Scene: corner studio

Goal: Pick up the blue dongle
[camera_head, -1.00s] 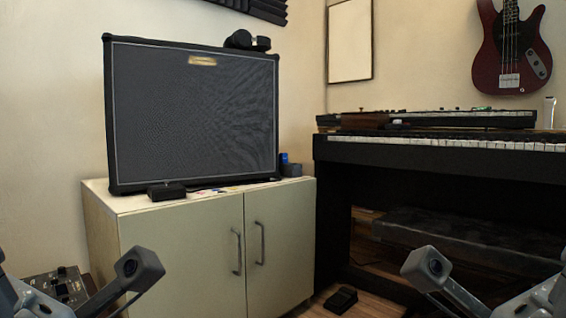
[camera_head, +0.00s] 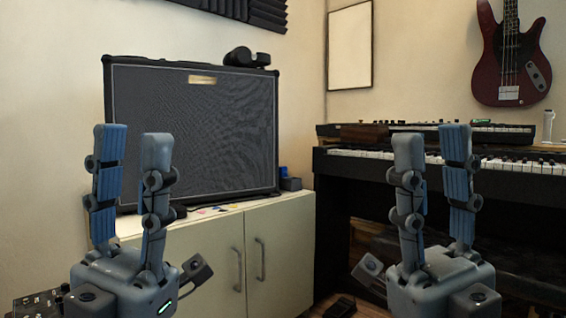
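A small blue item (camera_head: 283,172), which looks like the blue dongle, is on the white cabinet (camera_head: 292,208) beside the right edge of the speaker. It is too small to make out in detail. My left gripper (camera_head: 133,136) points up, open and empty, in front of the speaker's left side. My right gripper (camera_head: 432,137) points up, open and empty, in front of the keyboard, well to the right of the blue item. Neither gripper touches it.
The large black speaker (camera_head: 195,135) fills most of the cabinet top, with a dark object (camera_head: 246,57) on it. A small dark blue box (camera_head: 291,184) sits by the blue item. The black keyboard (camera_head: 350,175) stands to the right. A red guitar (camera_head: 505,60) hangs on the wall.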

